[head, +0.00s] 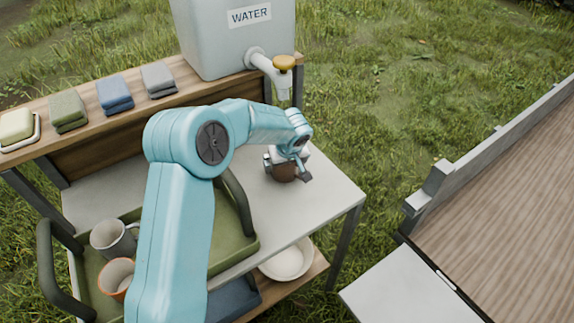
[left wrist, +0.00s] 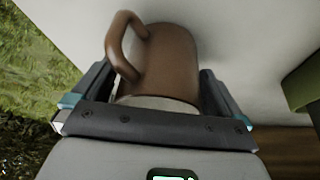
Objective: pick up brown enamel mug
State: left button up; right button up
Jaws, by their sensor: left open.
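The brown enamel mug (head: 284,174) stands on the pale counter top below the tap, mostly covered by my left gripper in the head view. In the left wrist view the mug (left wrist: 168,62) fills the middle, with its handle (left wrist: 122,45) toward the left and a pale rim at its near end. My left gripper (head: 288,168) is open. Its two fingers (left wrist: 155,90) lie on either side of the mug, the left one close to the handle. I cannot tell whether either finger touches it. My right gripper is not in view.
A green tray (head: 246,240) with dark handles holds a grey mug (head: 113,238) and an orange-rimmed mug (head: 117,276). A water tank (head: 235,40) with a tap (head: 270,68) stands behind. Folded cloths (head: 115,93) lie on the shelf. The counter's right side is clear.

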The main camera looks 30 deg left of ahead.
pick_arm(q)
jog(key=shift+w+a+f, duration=0.2)
jog(key=shift+f, duration=0.4)
jog(key=shift+r, duration=0.1)
jog(key=shift+s+d, duration=0.1)
jog(key=c, duration=1)
jog(key=shift+c, duration=0.5)
jog(key=shift+r, duration=0.1)
